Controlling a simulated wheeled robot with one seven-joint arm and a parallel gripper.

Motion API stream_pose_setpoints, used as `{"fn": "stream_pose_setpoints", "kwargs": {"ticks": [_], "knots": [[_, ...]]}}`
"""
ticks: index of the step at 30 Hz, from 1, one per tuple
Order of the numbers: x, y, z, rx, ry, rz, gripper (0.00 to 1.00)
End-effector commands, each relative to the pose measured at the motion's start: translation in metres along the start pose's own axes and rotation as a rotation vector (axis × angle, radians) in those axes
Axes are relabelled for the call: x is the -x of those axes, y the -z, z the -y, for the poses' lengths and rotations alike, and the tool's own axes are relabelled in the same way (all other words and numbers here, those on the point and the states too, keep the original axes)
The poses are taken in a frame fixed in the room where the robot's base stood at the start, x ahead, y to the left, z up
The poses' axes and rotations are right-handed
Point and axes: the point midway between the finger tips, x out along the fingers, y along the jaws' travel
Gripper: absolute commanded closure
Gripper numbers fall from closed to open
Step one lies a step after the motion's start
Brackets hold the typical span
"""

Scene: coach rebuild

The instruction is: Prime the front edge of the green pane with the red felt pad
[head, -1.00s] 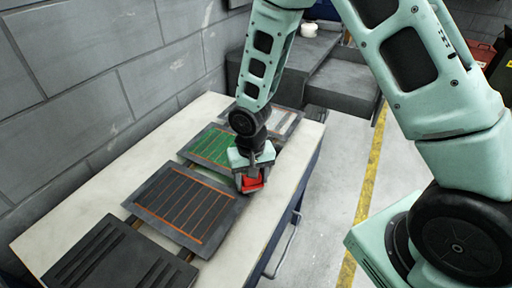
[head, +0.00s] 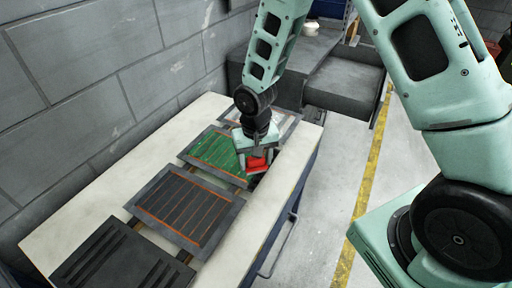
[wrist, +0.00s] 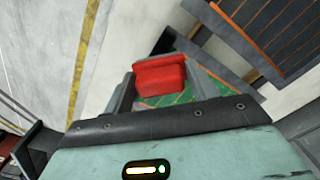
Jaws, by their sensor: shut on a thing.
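The green pane (head: 212,150), with orange lines and a dark frame, lies on the white bench top between a dark pane and a paler one. My gripper (head: 254,160) is over its front right part and is shut on the red felt pad (head: 258,162). In the wrist view the red pad (wrist: 159,76) sits between the fingers, with part of the green pane (wrist: 180,100) showing around it. The gripper hides part of the pane's front edge. I cannot tell whether the pad touches the pane.
The dark pane with orange lines (head: 188,208) lies nearer me, and a black ribbed panel (head: 115,262) nearer still. A pale pane (head: 284,122) lies beyond the green one. A grey block wall (head: 100,80) borders the bench (head: 62,228) on the left. Open floor lies right.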

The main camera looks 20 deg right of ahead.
Motion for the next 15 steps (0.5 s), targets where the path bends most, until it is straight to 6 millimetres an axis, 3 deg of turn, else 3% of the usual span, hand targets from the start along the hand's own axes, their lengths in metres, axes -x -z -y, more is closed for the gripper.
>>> {"fn": "stream_pose_setpoints", "kwargs": {"ticks": [6,15], "knots": [[0.024,0.004,0.000,0.001,0.000,-0.001,0.64],[0.027,0.006,-0.001,0.001,0.000,0.000,0.64]]}}
